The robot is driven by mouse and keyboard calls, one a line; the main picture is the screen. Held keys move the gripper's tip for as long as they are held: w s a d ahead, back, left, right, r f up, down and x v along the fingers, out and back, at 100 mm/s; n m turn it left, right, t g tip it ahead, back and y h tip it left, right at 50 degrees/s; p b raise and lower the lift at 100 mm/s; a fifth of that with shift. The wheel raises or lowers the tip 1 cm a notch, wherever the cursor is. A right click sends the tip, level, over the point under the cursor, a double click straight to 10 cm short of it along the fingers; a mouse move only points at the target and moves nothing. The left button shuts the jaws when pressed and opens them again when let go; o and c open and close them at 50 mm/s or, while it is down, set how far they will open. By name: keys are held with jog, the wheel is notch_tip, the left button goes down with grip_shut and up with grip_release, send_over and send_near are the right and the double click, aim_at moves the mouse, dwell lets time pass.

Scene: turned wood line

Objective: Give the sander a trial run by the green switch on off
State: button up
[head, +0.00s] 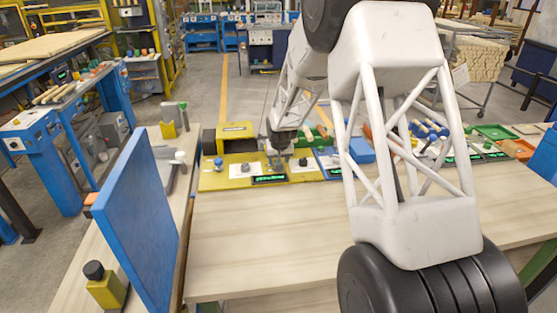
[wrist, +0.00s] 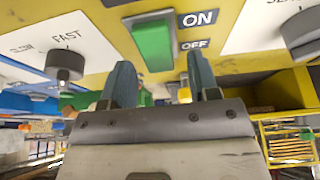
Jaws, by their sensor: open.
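The green switch (wrist: 153,45) shows in the wrist view on a yellow panel (wrist: 105,20), next to a dark label reading ON above OFF. I cannot tell which way it is set. My gripper (wrist: 161,75) is open, its two blue-grey fingers apart and pointing at the panel, one toward each side of the switch. Nothing is between them, and I cannot tell whether they touch the panel. In the head view my gripper (head: 279,150) is over the yellow panel (head: 212,181) at the table's back, and the switch is not distinguishable there.
A black knob (wrist: 65,62) on a SLOW/FAST plate is left of the switch; another dark knob (wrist: 302,30) is at right. A small green display (head: 269,180) lies along the panel's front. A blue upright board (head: 135,215) stands left. The table's front (head: 270,235) is clear.

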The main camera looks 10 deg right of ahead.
jog(key=shift+v, duration=3.7)
jog(key=shift+s+r, duration=0.3)
jog(key=shift+r, duration=0.05)
jog(key=s+d+r, duration=0.1)
jog(key=s+r, duration=0.6)
jog(key=s, duration=0.6)
jog(key=s+d+r, duration=0.2)
jog(key=s+r, duration=0.6)
jog(key=s, duration=0.5)
jog(key=s+g, duration=0.1)
jog(key=s, duration=2.7)
jog(key=shift+s+d+g, duration=0.3)
jog(key=shift+s+d, duration=0.1)
jog(key=shift+d, duration=0.05)
jog(key=shift+r, duration=0.2)
